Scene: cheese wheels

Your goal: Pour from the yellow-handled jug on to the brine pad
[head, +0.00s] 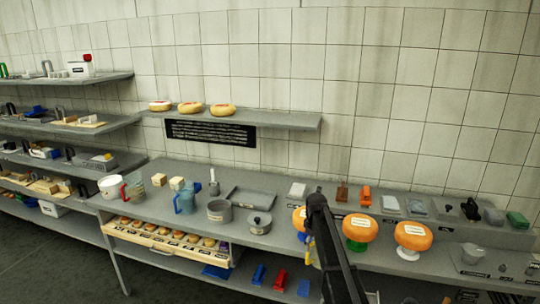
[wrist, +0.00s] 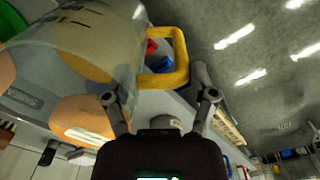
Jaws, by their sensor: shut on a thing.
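The yellow-handled jug (wrist: 95,50) is large and see-through in the wrist view. Its yellow handle (wrist: 182,58) lies between the two fingers of my gripper (wrist: 160,97), which is shut on it. In the head view my dark arm hides most of the jug, and only a bit of its yellow handle (head: 308,254) shows beside the arm at the bench's front edge. I cannot tell how full the jug is. Flat pale and grey pads (head: 390,203) lie along the back of the bench; I cannot tell which one is the brine pad.
Orange cheese wheels on coloured stands (head: 414,236) stand close to my arm. A red-handled jug (head: 133,187), a blue jug (head: 184,200), a grey pot (head: 219,212) and a shallow tray (head: 248,200) stand to the left. A wall shelf (head: 280,121) holds several cheeses.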

